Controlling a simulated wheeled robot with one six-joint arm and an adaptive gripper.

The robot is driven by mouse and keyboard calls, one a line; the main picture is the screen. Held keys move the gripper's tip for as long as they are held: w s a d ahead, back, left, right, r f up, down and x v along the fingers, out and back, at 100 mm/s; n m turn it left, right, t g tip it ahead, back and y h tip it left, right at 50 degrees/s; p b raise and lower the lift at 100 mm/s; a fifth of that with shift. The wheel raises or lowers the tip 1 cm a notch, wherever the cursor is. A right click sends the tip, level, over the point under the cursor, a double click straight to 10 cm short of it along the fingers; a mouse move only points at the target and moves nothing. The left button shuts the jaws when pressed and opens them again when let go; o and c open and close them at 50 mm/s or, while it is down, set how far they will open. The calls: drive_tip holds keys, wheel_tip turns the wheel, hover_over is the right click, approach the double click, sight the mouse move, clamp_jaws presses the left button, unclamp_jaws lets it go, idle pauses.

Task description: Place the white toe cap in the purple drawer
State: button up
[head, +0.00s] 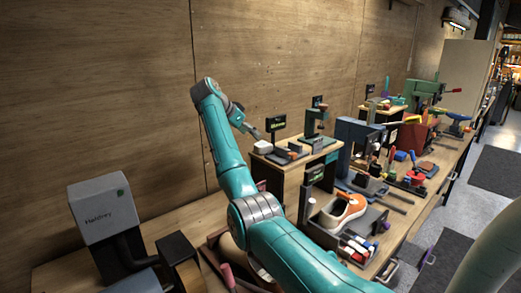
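My teal arm reaches up and over to the right, and my small dark gripper (258,136) points down at the left end of a raised wooden stand. A small white rounded piece (262,147), which looks like the white toe cap, is right at the fingertips. I cannot tell whether it is gripped or resting on the stand, nor how the fingers are set. No drawer is clearly visible as purple.
The raised stand (285,163) carries a small green-and-grey press (318,122). An orange-and-white sneaker (342,211) sits in a dark holder on the bench. Tools and machines crowd the bench at right. A grey box-shaped machine (103,208) stands at left. The floor aisle (440,228) is clear.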

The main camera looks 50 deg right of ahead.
sight(262, 144)
drive_tip(key=x, duration=0.8)
drive_tip(key=shift+w+f, duration=0.1)
drive_tip(key=c, duration=1)
drive_tip(key=shift+o, duration=0.2)
drive_tip(key=shift+r, duration=0.55)
drive_tip(key=w+a, duration=0.4)
drive_tip(key=a, duration=1.3)
drive_tip(key=shift+a+r, duration=0.2)
drive_tip(key=shift+r, duration=0.05)
